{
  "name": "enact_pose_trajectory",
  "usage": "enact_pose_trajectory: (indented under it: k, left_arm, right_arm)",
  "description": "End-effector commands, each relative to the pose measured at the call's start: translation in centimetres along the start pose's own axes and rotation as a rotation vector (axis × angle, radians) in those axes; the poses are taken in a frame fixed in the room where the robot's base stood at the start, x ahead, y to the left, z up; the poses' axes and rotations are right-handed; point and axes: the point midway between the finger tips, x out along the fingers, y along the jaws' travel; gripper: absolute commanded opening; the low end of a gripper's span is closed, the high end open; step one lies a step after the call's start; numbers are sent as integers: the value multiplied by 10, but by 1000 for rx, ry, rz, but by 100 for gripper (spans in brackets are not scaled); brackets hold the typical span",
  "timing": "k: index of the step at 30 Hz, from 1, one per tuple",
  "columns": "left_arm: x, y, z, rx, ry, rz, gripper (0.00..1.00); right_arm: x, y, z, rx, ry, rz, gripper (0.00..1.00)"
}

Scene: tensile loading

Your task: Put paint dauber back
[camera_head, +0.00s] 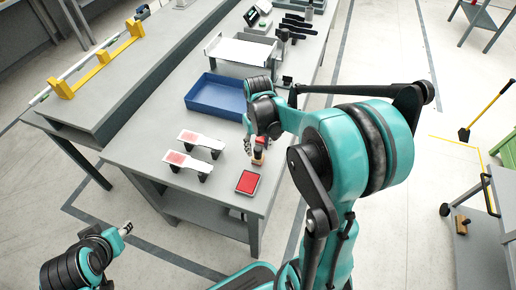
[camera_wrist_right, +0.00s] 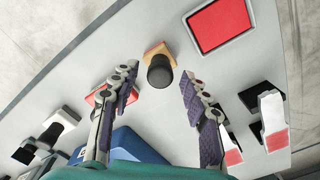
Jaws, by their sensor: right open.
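The paint dauber (camera_head: 258,153) stands upright on the grey table near its right edge. In the right wrist view the dauber (camera_wrist_right: 159,72) has a round black knob on a wooden base. The red paint pad (camera_head: 247,182) lies in front of it, and the pad (camera_wrist_right: 219,25) shows at the top of the wrist view. My right gripper (camera_head: 251,145) is close to the dauber. Its two purple-padded fingers (camera_wrist_right: 158,80) are spread apart, with the knob seen between and just beyond the tips. My left gripper (camera_head: 126,229) is off the table at lower left, its jaws too small to read.
Two white strips with red patches (camera_head: 202,140) rest on black supports left of the dauber. A blue tray (camera_head: 214,105) stands behind, with a white rack (camera_head: 240,50) further back. The table's front left corner is bare.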

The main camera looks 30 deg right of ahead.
Motion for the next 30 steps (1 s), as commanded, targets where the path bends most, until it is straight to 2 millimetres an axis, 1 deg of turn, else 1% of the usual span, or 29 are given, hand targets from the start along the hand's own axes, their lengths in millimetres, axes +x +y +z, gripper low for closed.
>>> enact_pose_trajectory:
  k: [1,3,9,12,17,20,22,27,30]
  left_arm:
    - [-7,0,-5,0,0,0,40]
    - [-12,0,-8,0,0,0,40]
    - [-22,0,-16,0,0,0,40]
    - [-25,0,-18,0,0,0,40]
    - [-26,0,-19,0,0,0,40]
    - [-26,0,-19,0,0,0,40]
    - [-26,0,-19,0,0,0,40]
    - [-26,0,-19,0,0,0,40]
    - [-26,0,-19,0,0,0,40]
  right_arm:
    - [-16,0,0,0,0,0,46]
    - [-33,0,0,0,0,0,46]
    - [-73,0,0,0,0,0,46]
    - [-86,0,0,0,0,0,46]
    - [-97,-3,3,-2,10,2,46]
    - [-105,-13,13,-9,55,8,46]
    - [-112,-24,25,-19,113,14,46]
    - [-124,-57,64,-43,304,17,46]
    - [-125,-73,84,-56,412,9,46]
